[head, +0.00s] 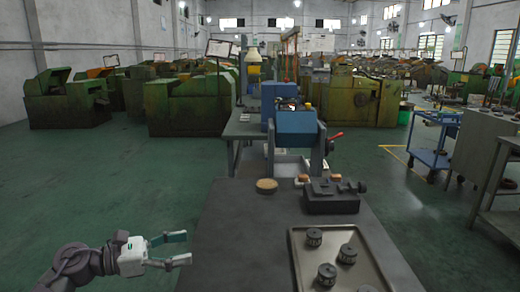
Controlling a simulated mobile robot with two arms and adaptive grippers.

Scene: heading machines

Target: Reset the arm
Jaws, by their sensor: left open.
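My left gripper (178,249) shows at the lower left of the head view. Its arm comes in from the left. Its two fingers point right and stand apart, with nothing between them. It is beside the left edge of the dark work table (235,225), and I cannot tell its exact height against the table top. My right gripper is not in view.
On the table are a tray (297,262) with dark round parts, a black vise-like fixture (332,203) and a round tan piece (266,185). A blue machine (297,128) stands behind. A blue cart (432,158) is at right. Green floor (120,190) is clear at left.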

